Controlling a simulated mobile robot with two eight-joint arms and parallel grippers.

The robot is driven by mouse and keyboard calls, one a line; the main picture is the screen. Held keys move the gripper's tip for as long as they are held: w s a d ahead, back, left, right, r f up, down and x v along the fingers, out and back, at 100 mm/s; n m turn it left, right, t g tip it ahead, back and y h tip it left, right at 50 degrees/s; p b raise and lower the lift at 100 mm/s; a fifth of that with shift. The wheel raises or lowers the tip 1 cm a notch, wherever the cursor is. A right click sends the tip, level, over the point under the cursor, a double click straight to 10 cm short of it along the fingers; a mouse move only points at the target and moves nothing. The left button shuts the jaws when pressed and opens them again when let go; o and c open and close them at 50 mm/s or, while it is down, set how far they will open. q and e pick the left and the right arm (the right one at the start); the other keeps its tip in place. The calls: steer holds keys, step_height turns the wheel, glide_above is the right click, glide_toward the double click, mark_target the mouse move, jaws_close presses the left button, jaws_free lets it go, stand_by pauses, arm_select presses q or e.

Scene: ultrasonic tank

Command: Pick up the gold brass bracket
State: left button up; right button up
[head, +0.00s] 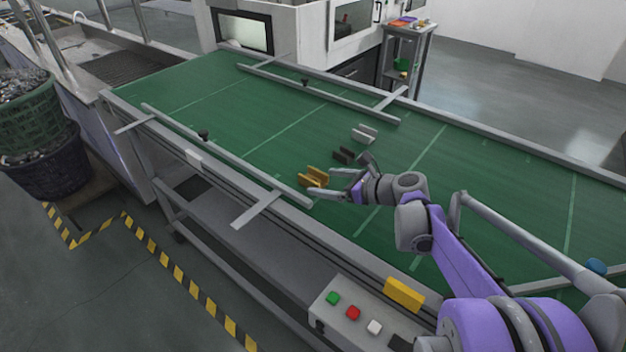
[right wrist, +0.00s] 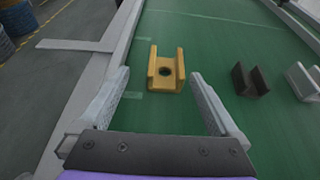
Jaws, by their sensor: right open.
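The gold brass bracket (head: 313,177) is a small U-shaped channel lying on the green conveyor belt near its front rail. In the right wrist view the bracket (right wrist: 166,72) stands with its channel open upward and a dark round hole in its floor. My right gripper (head: 333,183) is open and empty, low over the belt, just to the right of the bracket in the head view. In the right wrist view the bracket lies ahead of the two fingertips (right wrist: 156,82), roughly centred between them. My left gripper is not in view.
A dark bracket (head: 343,155) and a silver bracket (head: 364,134) lie beyond the gold one on the belt (head: 230,110). A metal guide rail (head: 230,157) runs along the near side. A control box (head: 352,315) with buttons sits at the front edge.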

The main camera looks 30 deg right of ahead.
mark_target(313, 177)
steer(key=x, duration=0.5)
steer(key=shift+w+d, duration=0.25)
steer(key=shift+w, duration=0.25)
jaws_close()
